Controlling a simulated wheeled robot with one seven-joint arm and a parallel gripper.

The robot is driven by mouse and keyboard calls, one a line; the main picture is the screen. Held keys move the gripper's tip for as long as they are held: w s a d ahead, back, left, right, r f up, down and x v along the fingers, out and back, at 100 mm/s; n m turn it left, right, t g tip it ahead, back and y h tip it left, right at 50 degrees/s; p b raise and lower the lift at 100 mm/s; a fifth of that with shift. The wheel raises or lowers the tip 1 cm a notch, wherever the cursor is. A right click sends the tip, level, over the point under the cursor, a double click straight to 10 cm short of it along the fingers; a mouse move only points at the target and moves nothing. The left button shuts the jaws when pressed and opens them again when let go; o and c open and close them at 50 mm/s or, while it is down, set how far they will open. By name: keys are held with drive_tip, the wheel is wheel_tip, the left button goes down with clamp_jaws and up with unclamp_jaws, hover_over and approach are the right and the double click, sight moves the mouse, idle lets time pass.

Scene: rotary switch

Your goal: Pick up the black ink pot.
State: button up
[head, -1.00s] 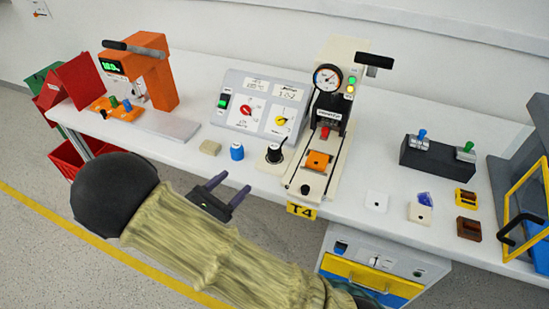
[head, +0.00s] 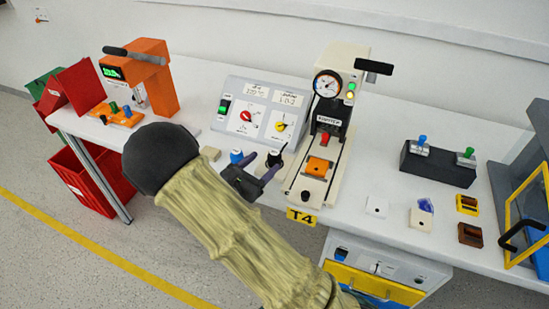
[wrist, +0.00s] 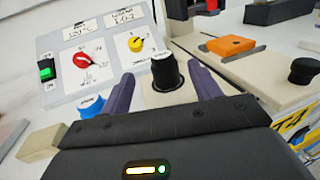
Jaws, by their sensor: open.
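The black ink pot (head: 274,153) stands upright at the front of the bench, with a pale label on its top. In the wrist view the black ink pot (wrist: 164,72) stands on a small beige block. My gripper (head: 262,165) is open at the bench's front edge, just in front of the pot. In the wrist view my gripper's fingers (wrist: 163,88) appear on either side of the pot, with a gap to each. The pot's lower part is hidden in the head view. I cannot tell whether the pot is fully between the fingertips.
A blue pot (head: 236,156) stands just left, partly hidden behind my gripper in the wrist view, near a beige block (head: 210,153). A control panel (head: 262,108) stands behind. The press (head: 325,150) with an orange plate is close on the right.

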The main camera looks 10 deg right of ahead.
sight(270, 158)
drive_tip(key=shift+w+d, duration=0.15)
drive_tip(key=shift+d, duration=0.05)
drive_tip(key=shift+d, duration=0.1)
drive_tip(key=x, duration=0.5)
drive_tip(key=shift+d+r, duration=0.1)
idle(0.4)
drive_tip(key=c, duration=1.1)
